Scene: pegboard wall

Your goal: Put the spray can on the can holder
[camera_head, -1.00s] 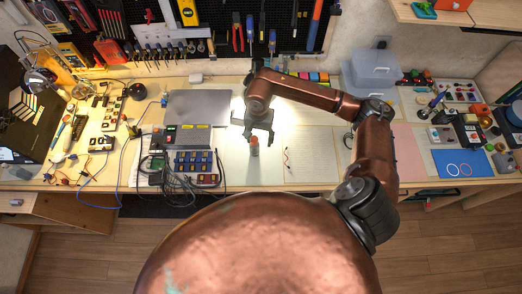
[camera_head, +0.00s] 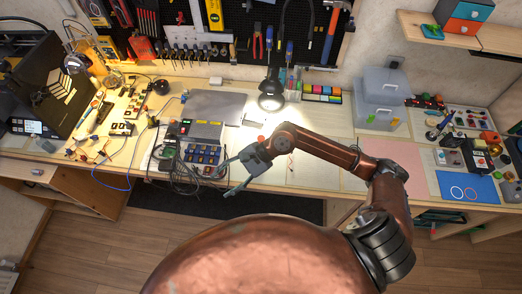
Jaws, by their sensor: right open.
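The red top of what looks like the spray can (camera_head: 261,138) shows just behind my right gripper on the workbench; my gripper and wrist hide the rest. My right gripper (camera_head: 225,181) is open, low over the front of the bench, with its fingers pointing left. Its fingers are to the left of the can and nothing shows between them. Whether the gripper touches the can I cannot tell. I cannot make out the can holder for sure. My left gripper is not in view.
A desk lamp (camera_head: 270,92) hangs over the bench behind the can. Control boxes and cables (camera_head: 200,150) lie left of my gripper. A grey storage box (camera_head: 381,90) stands at the back right. A pegboard with tools (camera_head: 250,20) covers the back wall.

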